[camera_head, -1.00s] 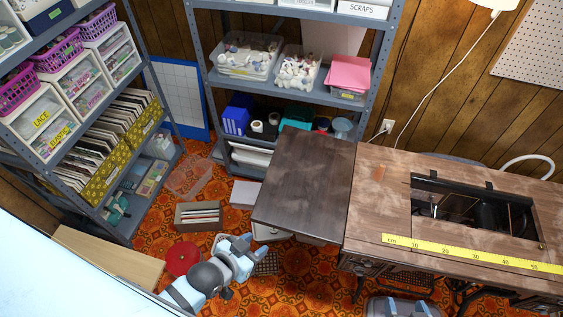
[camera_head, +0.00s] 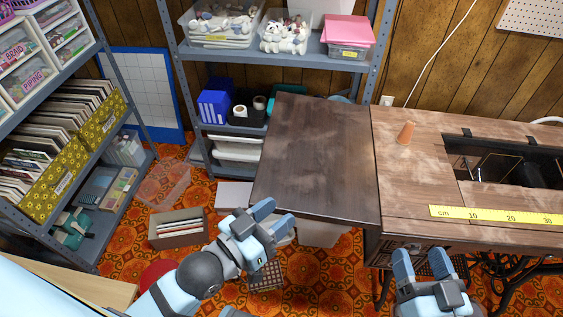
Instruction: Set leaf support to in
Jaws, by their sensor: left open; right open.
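The sewing table (camera_head: 410,185) is brown wood with worn patches. Its dark leaf (camera_head: 318,155) stands out level at the table's left end. The leaf support under the leaf is hidden from this view. My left gripper (camera_head: 274,220) is open and empty, just in front of the leaf's front left corner and apparently lower than its top. My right gripper (camera_head: 430,262) is open and empty in front of the table's front edge, near the drawer front, right of the leaf joint.
A metal shelf (camera_head: 290,57) stands behind the leaf. A file box (camera_head: 177,230) and clear bins stand on the patterned floor.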

